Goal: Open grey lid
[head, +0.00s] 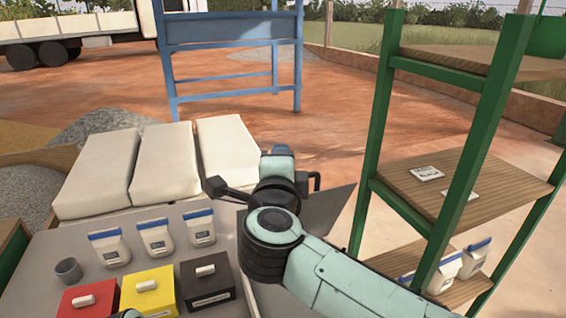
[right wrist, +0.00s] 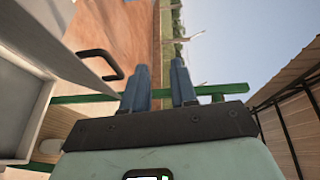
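The grey lid (head: 338,208) is a flat dark grey panel, partly hidden behind my right arm in the head view. It looks tilted up, but I cannot tell how far. A black handle (head: 316,180) shows at its far side; in the right wrist view the handle (right wrist: 103,62) stands left of the fingers, apart from them. My right gripper (head: 281,150) is mostly hidden by its own wrist in the head view. In the right wrist view its two blue fingers (right wrist: 160,88) are parted with nothing between them.
Several white bags (head: 165,165) lie behind the grey table (head: 50,262). Small blue-topped bags (head: 155,238), a grey cup (head: 68,270) and red, yellow (head: 148,290) and black boxes stand at left. A green shelf (head: 467,180) stands close on the right. A blue frame (head: 230,30) is behind.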

